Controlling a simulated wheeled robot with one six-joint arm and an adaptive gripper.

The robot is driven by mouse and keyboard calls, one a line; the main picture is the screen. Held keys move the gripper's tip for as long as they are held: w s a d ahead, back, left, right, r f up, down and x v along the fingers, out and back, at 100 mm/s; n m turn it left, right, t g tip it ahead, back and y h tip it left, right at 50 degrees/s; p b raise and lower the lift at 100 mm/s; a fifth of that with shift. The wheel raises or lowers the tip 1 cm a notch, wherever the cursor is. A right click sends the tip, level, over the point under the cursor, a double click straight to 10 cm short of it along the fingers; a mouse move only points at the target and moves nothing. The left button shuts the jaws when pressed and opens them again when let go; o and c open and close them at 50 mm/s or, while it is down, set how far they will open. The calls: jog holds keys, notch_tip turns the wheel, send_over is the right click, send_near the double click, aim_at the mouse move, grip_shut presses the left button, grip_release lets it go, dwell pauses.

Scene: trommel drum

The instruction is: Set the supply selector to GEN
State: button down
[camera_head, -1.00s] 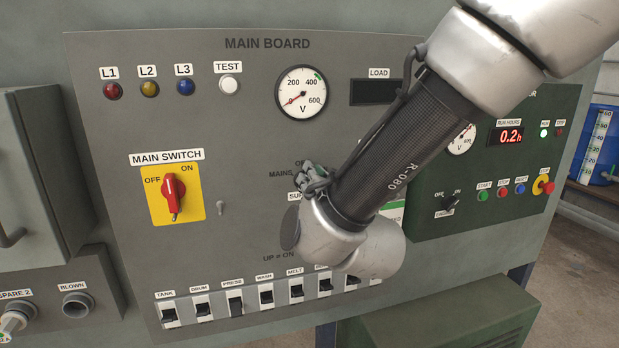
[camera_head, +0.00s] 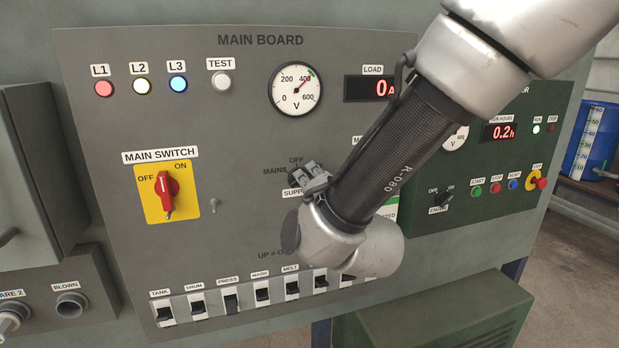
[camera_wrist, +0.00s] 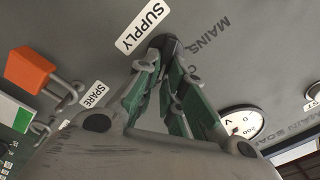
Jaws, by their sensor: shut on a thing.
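The supply selector (camera_head: 294,172) is a small dark knob on the grey main board, mostly covered by my gripper (camera_head: 310,177). Its MAINS (camera_head: 274,172) and OFF (camera_head: 296,160) marks show at its left and top. I see no GEN mark; that side is behind my gripper and arm. In the wrist view, my green-and-grey fingers (camera_wrist: 170,52) converge on the dark knob (camera_wrist: 172,42), between the SUPPLY label (camera_wrist: 142,27) and the MAINS print (camera_wrist: 210,37). The jaws are shut on it. The knob's exact pointing direction is hidden.
The red main switch (camera_head: 167,190) on its yellow plate lies left. A row of breakers (camera_head: 230,299) runs below my wrist. The voltmeter (camera_head: 296,89) reads near 400, and the load display (camera_head: 370,88) shows 0. The green generator panel (camera_head: 480,215) is at right.

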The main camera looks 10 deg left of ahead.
dwell(0.3)
jog(key=c, duration=1.5)
grip_release()
jog(key=v, duration=1.2)
